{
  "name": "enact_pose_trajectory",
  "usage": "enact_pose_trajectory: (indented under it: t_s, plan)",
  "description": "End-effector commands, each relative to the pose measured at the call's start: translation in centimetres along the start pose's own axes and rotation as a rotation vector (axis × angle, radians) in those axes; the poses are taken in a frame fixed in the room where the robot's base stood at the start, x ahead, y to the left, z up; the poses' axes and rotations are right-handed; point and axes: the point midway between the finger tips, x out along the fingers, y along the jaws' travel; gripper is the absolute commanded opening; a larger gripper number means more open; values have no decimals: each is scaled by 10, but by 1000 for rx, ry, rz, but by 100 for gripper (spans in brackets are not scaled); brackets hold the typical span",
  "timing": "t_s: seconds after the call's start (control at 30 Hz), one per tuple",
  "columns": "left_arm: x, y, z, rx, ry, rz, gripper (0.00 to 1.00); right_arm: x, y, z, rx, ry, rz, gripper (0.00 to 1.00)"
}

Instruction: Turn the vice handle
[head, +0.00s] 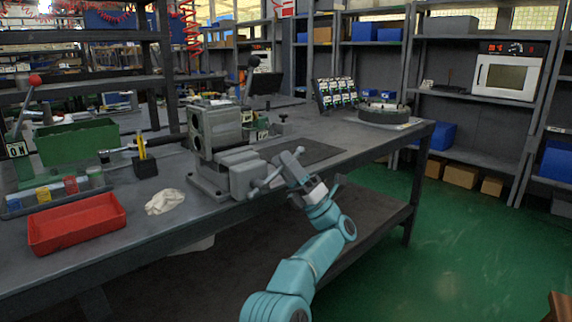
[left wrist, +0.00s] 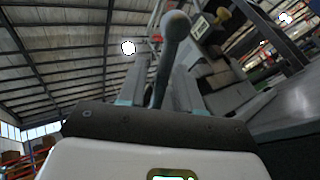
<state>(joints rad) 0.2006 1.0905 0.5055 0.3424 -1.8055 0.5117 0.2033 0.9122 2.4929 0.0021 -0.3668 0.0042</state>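The grey vice (head: 232,172) is fixed at the front edge of the workbench, its jaws toward the back. Its handle (head: 266,182) is a thin bar with rounded ends, at the front of the vice. My left gripper (head: 314,176) is at the handle, its two grey fingers spread apart. In the left wrist view the handle (left wrist: 174,40), with a ball at its end, stands between the fingers (left wrist: 163,85). A gap shows on its left side; contact on the right cannot be told. My right gripper is in neither view.
The workbench (head: 150,225) holds a red tray (head: 77,221), a green bin (head: 80,142), a crumpled cloth (head: 165,201) and a dark mat (head: 305,151). A lower shelf (head: 350,220) lies under the bench.

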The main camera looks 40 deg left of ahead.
Motion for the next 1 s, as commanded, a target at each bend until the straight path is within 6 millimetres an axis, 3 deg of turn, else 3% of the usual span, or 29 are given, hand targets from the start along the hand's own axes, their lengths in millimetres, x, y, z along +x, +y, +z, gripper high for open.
enact_pose_trajectory:
  t_s: [0.27, 0.7, 1.0]
  plan:
    - [-5, 0, 1, 1, -5, -2, 34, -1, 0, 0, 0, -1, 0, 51]
    - [-71, 0, 0, 1, -2, -1, 34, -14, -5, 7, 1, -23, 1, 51]
    - [-75, 0, 0, 0, -2, 0, 34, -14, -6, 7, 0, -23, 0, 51]
